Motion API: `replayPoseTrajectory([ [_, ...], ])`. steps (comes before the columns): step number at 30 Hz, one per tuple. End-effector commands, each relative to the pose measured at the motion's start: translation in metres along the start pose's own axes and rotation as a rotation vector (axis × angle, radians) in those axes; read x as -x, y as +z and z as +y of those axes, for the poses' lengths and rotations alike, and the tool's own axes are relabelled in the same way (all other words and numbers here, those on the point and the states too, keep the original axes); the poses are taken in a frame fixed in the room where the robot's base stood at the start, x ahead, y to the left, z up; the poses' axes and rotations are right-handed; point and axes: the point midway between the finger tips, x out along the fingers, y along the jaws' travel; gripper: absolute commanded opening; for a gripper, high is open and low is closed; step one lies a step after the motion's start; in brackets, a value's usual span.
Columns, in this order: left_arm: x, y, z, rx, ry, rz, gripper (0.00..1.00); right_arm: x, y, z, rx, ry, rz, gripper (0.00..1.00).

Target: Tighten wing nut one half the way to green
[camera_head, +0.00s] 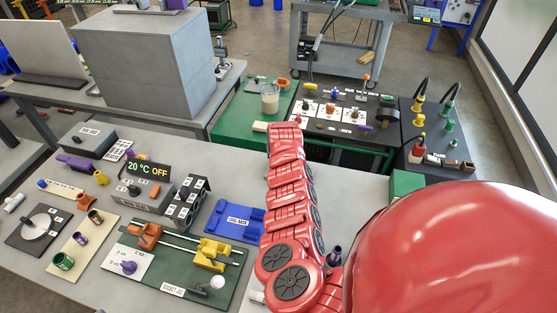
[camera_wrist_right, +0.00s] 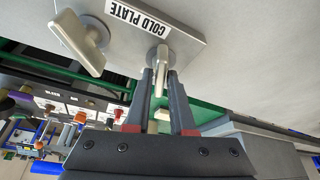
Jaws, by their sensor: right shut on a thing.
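In the right wrist view, my right gripper (camera_wrist_right: 161,78) is shut on a pale beige wing nut (camera_wrist_right: 162,62) at the edge of a grey plate (camera_wrist_right: 186,35) labelled COLD PLATE. Its fingertips close on the two sides of the wing. A second beige wing nut (camera_wrist_right: 76,38) with a round base stands at the plate's other side, apart from the gripper. I cannot read a number on either nut, and no green mark shows on the plate. In the head view my red arm covers the middle and no fingertips show. My left gripper is not in view.
In the head view, a grey bench holds a dark green jig board (camera_head: 226,290), a blue tray (camera_head: 234,220) and a controller (camera_head: 148,192) reading 20 °C OFF. Beyond are a green table (camera_head: 232,124) and black boards with small parts. A grey cart (camera_head: 340,62) stands behind.

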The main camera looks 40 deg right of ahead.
Motion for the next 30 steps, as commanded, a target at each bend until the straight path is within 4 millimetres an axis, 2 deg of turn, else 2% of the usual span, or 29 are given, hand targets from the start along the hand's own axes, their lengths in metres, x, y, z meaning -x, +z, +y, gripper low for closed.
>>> replayPoseTrajectory([
  [4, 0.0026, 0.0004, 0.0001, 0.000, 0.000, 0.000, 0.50, 0.0001, -0.0010, -0.0013, -0.069, 0.026, 0.004, 0.00],
  [12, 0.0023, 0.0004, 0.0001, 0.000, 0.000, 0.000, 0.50, 0.0003, -0.0012, -0.0005, -0.073, 0.029, 0.004, 0.00],
  [13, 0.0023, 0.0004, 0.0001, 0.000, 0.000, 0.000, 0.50, 0.0003, -0.0011, -0.0005, -0.073, 0.029, 0.004, 0.27],
  [16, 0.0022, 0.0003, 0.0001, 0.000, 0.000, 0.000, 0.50, 0.0002, -0.0009, -0.0004, -0.072, 0.029, 0.004, 0.45],
  [26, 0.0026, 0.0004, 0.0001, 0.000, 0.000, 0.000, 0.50, 0.0005, -0.0001, -0.0001, -0.072, 0.030, 0.002, 0.45],
  [30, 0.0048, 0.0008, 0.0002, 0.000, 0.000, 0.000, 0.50, 0.0068, 0.0021, -0.0001, -0.071, 0.031, -0.002, 0.45],
])
